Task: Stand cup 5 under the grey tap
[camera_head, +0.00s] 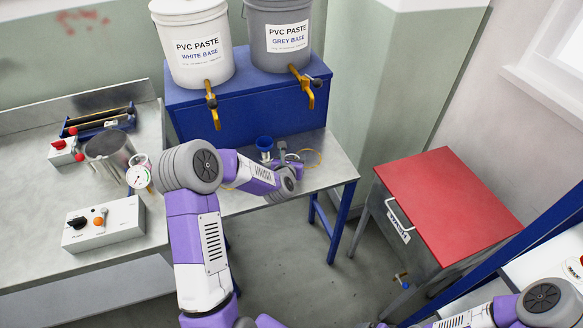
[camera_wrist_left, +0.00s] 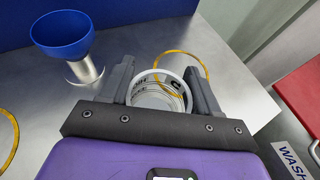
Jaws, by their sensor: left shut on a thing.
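A white round cup (camera_wrist_left: 158,90) with dark printing sits between the two fingers of my left gripper (camera_wrist_left: 160,88), which is shut on it; I look down into its open mouth. Its number cannot be read. In the head view my left gripper (camera_head: 289,160) is low over the metal table, right of a blue funnel-like cup, and largely hides the white cup. The grey tap (camera_head: 303,82) is the brass tap on the grey bucket (camera_head: 278,14), above and behind my left gripper. My right gripper is out of view; only part of that arm shows at lower right.
The blue funnel-like cup (camera_wrist_left: 62,35) stands on a metal stem close left of the gripper. A thin yellow loop (camera_wrist_left: 190,58) lies by the held cup. The white bucket (camera_head: 193,70) has its own tap (camera_head: 211,100). A red-lidded wash tank (camera_head: 450,190) stands at right.

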